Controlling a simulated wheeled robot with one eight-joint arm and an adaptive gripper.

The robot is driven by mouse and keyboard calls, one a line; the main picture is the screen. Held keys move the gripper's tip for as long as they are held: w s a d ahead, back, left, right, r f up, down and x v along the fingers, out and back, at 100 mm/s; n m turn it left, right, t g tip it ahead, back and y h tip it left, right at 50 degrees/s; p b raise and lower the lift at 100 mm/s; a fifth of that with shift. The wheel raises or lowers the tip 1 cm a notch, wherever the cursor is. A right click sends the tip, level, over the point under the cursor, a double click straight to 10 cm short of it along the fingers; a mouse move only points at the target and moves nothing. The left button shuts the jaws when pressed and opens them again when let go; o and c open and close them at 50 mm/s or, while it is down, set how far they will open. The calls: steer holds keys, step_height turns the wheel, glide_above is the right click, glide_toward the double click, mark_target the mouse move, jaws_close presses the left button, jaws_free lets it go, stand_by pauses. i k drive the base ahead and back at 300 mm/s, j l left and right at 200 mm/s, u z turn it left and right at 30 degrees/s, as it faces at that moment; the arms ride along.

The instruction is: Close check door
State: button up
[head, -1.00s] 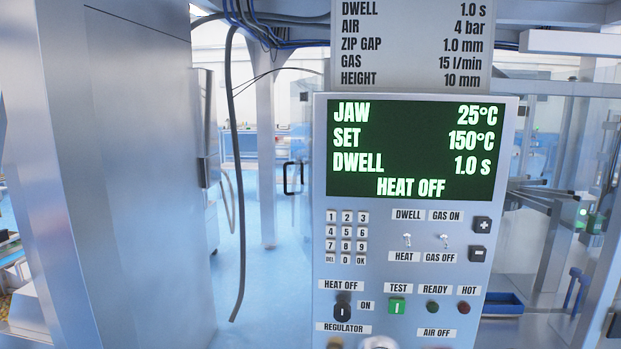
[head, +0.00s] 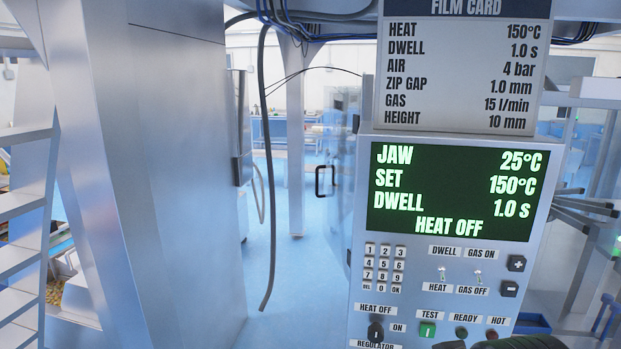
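A clear door panel (head: 345,125) with a black D-shaped handle (head: 319,181) stands behind the left edge of the control panel. It looks like the check door and seems to be seen at a steep angle. Its far edge and hinge side are hidden behind the control panel, so I cannot tell how far it stands open. A dark rounded shape, probably my gripper (head: 510,341), shows at the bottom edge in front of the control panel. Its fingertips are cut off by the frame, and it is apart from the door handle.
The control panel (head: 540,240) reads HEAT OFF, with a film card (head: 460,70) above it. A tall metal cabinet (head: 185,170) stands on the left. A cable (head: 270,180) hangs down between them, over open blue floor (head: 310,270).

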mark_target(329, 231)
steer(key=i+j+u, duration=0.1)
steer(key=i+j, duration=0.5)
steer(key=i+j+u, duration=0.1)
steer(key=i+j, duration=0.5)
steer(key=i, duration=0.2)
